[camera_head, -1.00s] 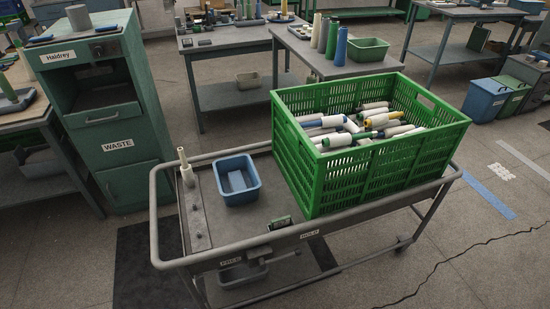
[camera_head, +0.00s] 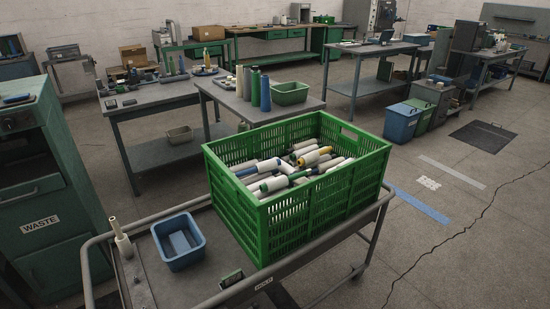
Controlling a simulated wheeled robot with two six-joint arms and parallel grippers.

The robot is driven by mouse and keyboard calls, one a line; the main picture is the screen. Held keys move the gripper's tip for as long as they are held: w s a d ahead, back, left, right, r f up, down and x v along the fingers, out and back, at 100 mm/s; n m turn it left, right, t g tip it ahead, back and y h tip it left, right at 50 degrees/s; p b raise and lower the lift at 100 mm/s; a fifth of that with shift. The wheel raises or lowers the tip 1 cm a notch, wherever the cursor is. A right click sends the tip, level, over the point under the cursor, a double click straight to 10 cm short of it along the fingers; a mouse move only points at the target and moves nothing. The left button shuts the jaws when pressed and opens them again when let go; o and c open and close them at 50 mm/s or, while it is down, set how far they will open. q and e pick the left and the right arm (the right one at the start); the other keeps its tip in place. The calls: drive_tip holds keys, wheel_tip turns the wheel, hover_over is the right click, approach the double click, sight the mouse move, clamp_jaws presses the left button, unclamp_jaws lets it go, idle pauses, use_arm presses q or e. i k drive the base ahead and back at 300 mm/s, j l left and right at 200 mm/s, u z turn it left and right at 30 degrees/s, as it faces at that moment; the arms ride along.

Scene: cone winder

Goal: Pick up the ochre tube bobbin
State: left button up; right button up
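Several bobbins (camera_head: 269,184), mostly white with coloured tube ends, lie jumbled in a green slatted crate (camera_head: 313,214) on a cart. A yellowish one (camera_head: 313,157) lies among them near the back; I cannot tell whether it is the ochre tube bobbin. A white bobbin with a pale tan tip (camera_head: 122,240) stands upright at the cart's left side. Lower bobbins in the crate are hidden. Neither of my grippers is in view.
A blue bin (camera_head: 179,241) sits on the cart (camera_head: 207,283) left of the crate. A green waste cabinet (camera_head: 40,190) stands at left. Behind is a table with upright cones (camera_head: 255,86) and a green tray (camera_head: 290,93). The floor at right is mostly clear.

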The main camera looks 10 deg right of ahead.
sight(305, 160)
drive_tip(key=i+l+u, duration=0.2)
drive_tip(key=l+u, duration=0.15)
drive_tip(key=i+l+u, duration=0.15)
drive_tip(key=l+u, duration=0.55)
drive_tip(key=i+l, duration=0.05)
drive_tip(key=l, duration=0.05)
